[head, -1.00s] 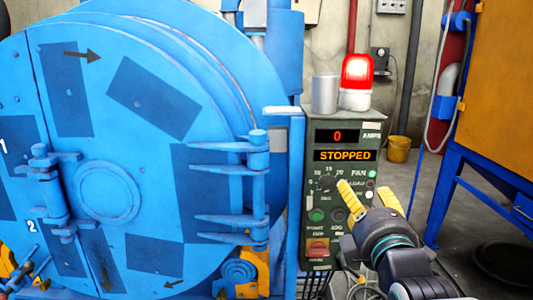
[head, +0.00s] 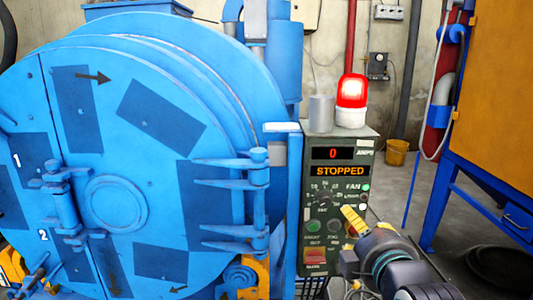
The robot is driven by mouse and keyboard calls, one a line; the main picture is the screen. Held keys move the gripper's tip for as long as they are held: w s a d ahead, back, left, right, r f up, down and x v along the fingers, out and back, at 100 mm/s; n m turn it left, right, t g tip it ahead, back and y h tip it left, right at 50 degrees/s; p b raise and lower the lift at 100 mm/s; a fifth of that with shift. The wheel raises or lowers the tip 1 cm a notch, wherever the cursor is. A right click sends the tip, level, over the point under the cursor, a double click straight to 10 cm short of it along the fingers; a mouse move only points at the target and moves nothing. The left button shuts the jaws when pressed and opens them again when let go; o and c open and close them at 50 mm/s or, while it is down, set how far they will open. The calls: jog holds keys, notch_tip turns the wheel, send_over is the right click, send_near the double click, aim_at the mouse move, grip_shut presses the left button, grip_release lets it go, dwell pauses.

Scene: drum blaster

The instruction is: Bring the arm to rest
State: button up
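My gripper (head: 357,219) is at the lower right in the head view, in front of the right part of the green control panel (head: 327,262). One yellow finger shows clearly and the other is mostly hidden behind the wrist, so the gap between them cannot be judged. I see nothing held. My dark arm comes in from the bottom right corner. The panel's displays read "0" AMPS and "STOPPED" (head: 340,171).
The large blue drum door (head: 115,150) is closed at the left, with hinge arms near the panel. A lit red beacon (head: 351,92) and a grey cylinder (head: 321,111) stand on the panel.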

jog(key=s+r+m+g+p, duration=0.5)
jog(key=s+p, duration=0.5)
jog(key=p, duration=0.2)
jog(key=s+r+m+g+p, duration=0.4)
jog(key=s+m+g+p, duration=0.2)
jog(key=s+p, duration=0.5)
jog(key=shift+s+r+m+g+p, duration=0.2)
jog(key=shift+r+m+g+p, duration=0.2)
jog(key=shift+m+p, duration=0.5)
jog(key=shift+c, duration=0.2)
